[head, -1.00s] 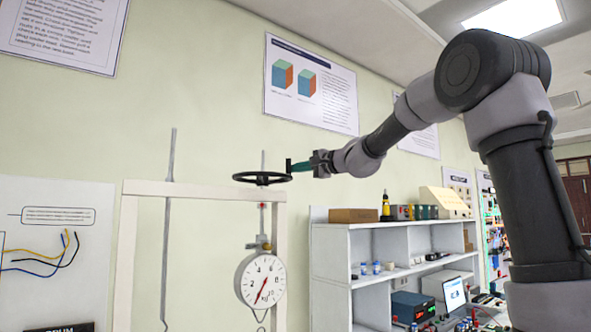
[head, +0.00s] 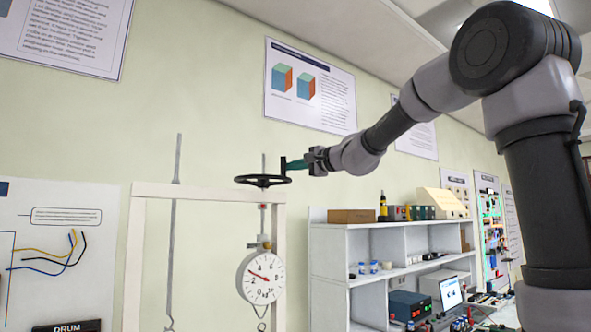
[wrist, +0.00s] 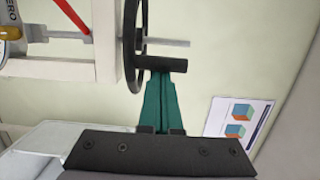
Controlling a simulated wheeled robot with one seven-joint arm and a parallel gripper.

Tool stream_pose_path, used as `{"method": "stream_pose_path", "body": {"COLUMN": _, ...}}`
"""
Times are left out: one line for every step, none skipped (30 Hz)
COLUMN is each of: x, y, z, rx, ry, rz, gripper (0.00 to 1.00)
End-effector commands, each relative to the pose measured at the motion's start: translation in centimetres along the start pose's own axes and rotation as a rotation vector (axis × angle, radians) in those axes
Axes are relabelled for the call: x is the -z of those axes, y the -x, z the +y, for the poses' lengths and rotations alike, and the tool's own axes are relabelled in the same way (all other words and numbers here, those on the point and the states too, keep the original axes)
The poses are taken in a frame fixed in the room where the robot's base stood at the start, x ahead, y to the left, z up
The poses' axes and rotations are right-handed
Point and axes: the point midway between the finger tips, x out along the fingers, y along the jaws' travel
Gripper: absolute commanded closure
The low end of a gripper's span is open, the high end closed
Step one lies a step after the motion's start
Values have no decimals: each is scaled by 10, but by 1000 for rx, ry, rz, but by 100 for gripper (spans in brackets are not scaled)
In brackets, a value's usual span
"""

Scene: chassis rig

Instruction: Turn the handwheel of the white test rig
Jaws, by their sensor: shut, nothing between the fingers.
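The black handwheel (head: 262,182) lies flat on top of the white test rig (head: 209,191), around a thin upright rod. A short dark handle (wrist: 160,66) stands up from its rim in the wrist view. My gripper (head: 287,165) is at the right side of the wheel, its green fingers closed together with nothing between them. In the wrist view the shut fingertips (wrist: 159,76) are against or very near the handle; I cannot tell whether they touch. Under the wheel hangs a round white dial (head: 258,290) with a red needle pointing to the upper left.
A grey shelf unit (head: 330,235) with boxes and instruments stands right of the rig. A board with coloured wires (head: 65,215) is at the left. Posters (head: 310,112) hang on the wall behind. The space above the wheel is clear.

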Motion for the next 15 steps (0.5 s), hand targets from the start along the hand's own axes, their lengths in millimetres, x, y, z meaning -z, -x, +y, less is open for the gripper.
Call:
{"method": "stream_pose_path", "body": {"x": -6, "y": 2, "z": 0, "rx": 0, "ry": 1, "rz": -2, "gripper": 100}}
{"method": "stream_pose_path", "body": {"x": -8, "y": 2, "z": 0, "rx": 0, "ry": 2, "rz": -1, "gripper": 100}}
{"method": "stream_pose_path", "body": {"x": -12, "y": 2, "z": 0, "rx": -1, "ry": 2, "rz": -1, "gripper": 100}}
{"method": "stream_pose_path", "body": {"x": -14, "y": 3, "z": 0, "rx": 0, "ry": 2, "rz": -1, "gripper": 100}}
{"method": "stream_pose_path", "body": {"x": -17, "y": 3, "z": 0, "rx": 0, "ry": 2, "rz": -1, "gripper": 100}}
{"method": "stream_pose_path", "body": {"x": -20, "y": 4, "z": 0, "rx": 0, "ry": 1, "rz": -2, "gripper": 100}}
{"method": "stream_pose_path", "body": {"x": -22, "y": 4, "z": 0, "rx": 0, "ry": 1, "rz": -2, "gripper": 100}}
{"method": "stream_pose_path", "body": {"x": -24, "y": 4, "z": 0, "rx": 0, "ry": 2, "rz": -1, "gripper": 100}}
{"method": "stream_pose_path", "body": {"x": -27, "y": 4, "z": 0, "rx": -1, "ry": 2, "rz": 0, "gripper": 100}}
{"method": "stream_pose_path", "body": {"x": -29, "y": 4, "z": 0, "rx": -1, "ry": 2, "rz": 0, "gripper": 100}}
{"method": "stream_pose_path", "body": {"x": -30, "y": 4, "z": 0, "rx": 0, "ry": 1, "rz": 0, "gripper": 100}}
{"method": "stream_pose_path", "body": {"x": -32, "y": 4, "z": 0, "rx": 0, "ry": 1, "rz": 0, "gripper": 100}}
{"method": "stream_pose_path", "body": {"x": -34, "y": 4, "z": 0, "rx": 0, "ry": 1, "rz": 0, "gripper": 100}}
{"method": "stream_pose_path", "body": {"x": -35, "y": 4, "z": 0, "rx": 0, "ry": 1, "rz": 0, "gripper": 100}}
{"method": "stream_pose_path", "body": {"x": -37, "y": 4, "z": 0, "rx": 0, "ry": 1, "rz": 0, "gripper": 100}}
